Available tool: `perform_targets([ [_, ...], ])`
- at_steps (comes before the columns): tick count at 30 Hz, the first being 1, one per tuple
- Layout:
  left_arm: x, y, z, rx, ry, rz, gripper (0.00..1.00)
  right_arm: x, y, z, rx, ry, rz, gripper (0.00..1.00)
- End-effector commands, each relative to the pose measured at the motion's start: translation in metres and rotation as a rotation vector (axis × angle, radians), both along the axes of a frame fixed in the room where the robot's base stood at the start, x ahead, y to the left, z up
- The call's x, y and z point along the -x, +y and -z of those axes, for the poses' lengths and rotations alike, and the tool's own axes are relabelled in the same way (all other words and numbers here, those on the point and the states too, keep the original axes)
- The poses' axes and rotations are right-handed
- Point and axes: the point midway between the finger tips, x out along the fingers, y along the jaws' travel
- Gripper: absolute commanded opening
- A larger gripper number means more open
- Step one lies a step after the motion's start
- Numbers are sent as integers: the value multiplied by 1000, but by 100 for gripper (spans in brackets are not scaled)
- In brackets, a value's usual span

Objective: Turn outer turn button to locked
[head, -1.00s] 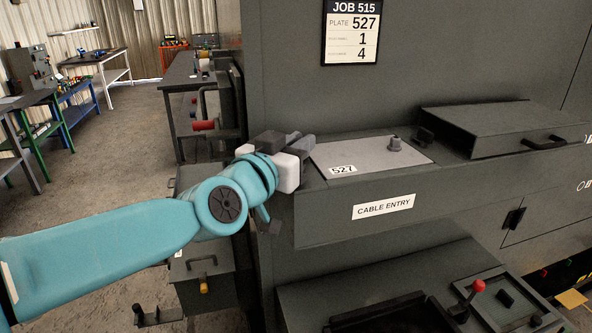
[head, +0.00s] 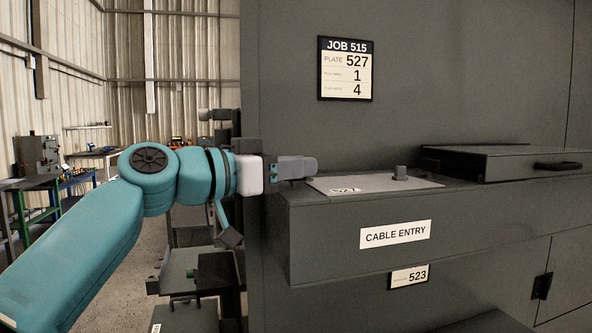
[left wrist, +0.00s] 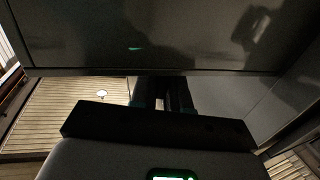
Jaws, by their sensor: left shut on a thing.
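My left gripper (head: 300,168) reaches in from the left, at the left end of the grey plate marked 527 (head: 370,186). Its jaws are shut at the plate's edge, where the outer turn button would be between them. The button itself is hidden by the fingers, and its angle cannot be told. My right gripper is not in view.
A dark box-like cover with a handle (head: 530,163) lies on the ledge to the right. A JOB 515 card (head: 345,69) hangs on the wall above. A 523 label (head: 408,277) sits below the ledge. Workbenches stand far left.

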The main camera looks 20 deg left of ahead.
Motion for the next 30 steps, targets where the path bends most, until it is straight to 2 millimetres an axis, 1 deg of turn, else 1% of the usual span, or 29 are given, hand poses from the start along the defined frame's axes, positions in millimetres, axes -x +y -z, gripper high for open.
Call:
perform_targets([
  [1, -3, 1, 1, -3, 9, 33, 0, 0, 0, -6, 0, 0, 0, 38],
  [3, -3, 1, 0, -3, 9, 84, 0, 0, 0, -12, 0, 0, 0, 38],
  [12, -1, 0, 0, -4, 7, 236, 0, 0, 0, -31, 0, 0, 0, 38],
  [19, 0, 0, 2, -3, 3, 283, 0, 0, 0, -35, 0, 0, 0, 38],
  [30, 0, 0, 2, -2, 2, 291, 0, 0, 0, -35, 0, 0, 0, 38],
])
